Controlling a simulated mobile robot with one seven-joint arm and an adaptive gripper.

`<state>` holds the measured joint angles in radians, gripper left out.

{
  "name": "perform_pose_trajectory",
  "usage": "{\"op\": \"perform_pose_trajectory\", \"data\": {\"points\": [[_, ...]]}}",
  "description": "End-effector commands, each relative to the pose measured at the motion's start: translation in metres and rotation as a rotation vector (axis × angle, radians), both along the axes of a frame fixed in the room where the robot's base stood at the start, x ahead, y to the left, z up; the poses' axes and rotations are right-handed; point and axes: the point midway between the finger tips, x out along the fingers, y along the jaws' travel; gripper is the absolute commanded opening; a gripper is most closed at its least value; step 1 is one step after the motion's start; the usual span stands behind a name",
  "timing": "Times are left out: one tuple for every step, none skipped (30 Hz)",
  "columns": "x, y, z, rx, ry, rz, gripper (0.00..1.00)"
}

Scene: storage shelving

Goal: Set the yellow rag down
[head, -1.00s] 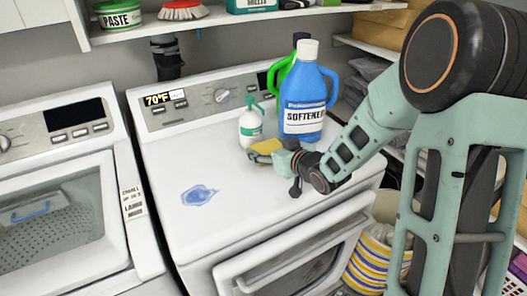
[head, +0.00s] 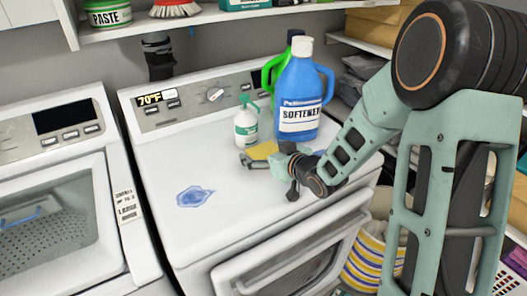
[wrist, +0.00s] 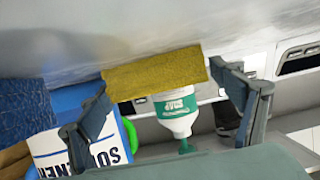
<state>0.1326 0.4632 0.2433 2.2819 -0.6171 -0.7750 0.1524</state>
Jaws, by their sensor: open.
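The yellow rag (head: 262,150) lies on the white top of the right-hand machine (head: 235,215), in front of the softener bottle and the small white bottle. My gripper (head: 262,160) is low over that top, beside the rag and partly in front of it. In the wrist view the rag (wrist: 150,76) shows as a flat yellow strip between the spread fingertips of my open gripper (wrist: 158,82). Its ends are close to both fingertips; I cannot tell whether they touch.
The blue softener bottle (head: 301,95) and a green-capped white bottle (head: 246,124) stand close behind. A blue textured cloth-like thing (wrist: 22,105) lies left in the wrist view. A blue puddle (head: 194,196) is front left. The top's left side is otherwise clear.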

Motion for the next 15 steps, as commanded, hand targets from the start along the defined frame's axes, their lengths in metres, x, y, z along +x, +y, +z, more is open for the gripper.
{"op": "perform_pose_trajectory", "data": {"points": [[0.000, 0.000, 0.000, 0.000, 0.000, 0.000, 0.86], [0.000, 0.000, 0.001, 0.000, 0.000, 0.000, 0.86], [0.000, 0.000, 0.003, 0.000, 0.000, 0.000, 0.86], [0.000, 0.000, 0.004, 0.000, 0.000, 0.000, 0.86], [0.000, 0.000, 0.006, 0.000, 0.000, 0.000, 0.86], [-0.004, -0.004, 0.007, -0.001, -0.002, -0.001, 0.86], [-0.007, -0.006, 0.008, -0.001, -0.002, -0.001, 0.86], [-0.011, -0.008, 0.010, 0.000, -0.001, -0.002, 0.86], [-0.016, -0.013, 0.013, -0.001, -0.003, -0.002, 0.86], [-0.021, -0.016, 0.015, -0.001, -0.002, -0.002, 0.86], [-0.026, -0.019, 0.018, -0.002, -0.003, -0.002, 0.86], [-0.032, -0.024, 0.021, -0.001, -0.002, -0.004, 0.86], [-0.037, -0.028, 0.024, -0.002, -0.002, -0.004, 0.86], [-0.043, -0.031, 0.026, -0.001, -0.002, -0.003, 0.86], [-0.049, -0.035, 0.030, -0.002, -0.004, -0.003, 0.86]]}}
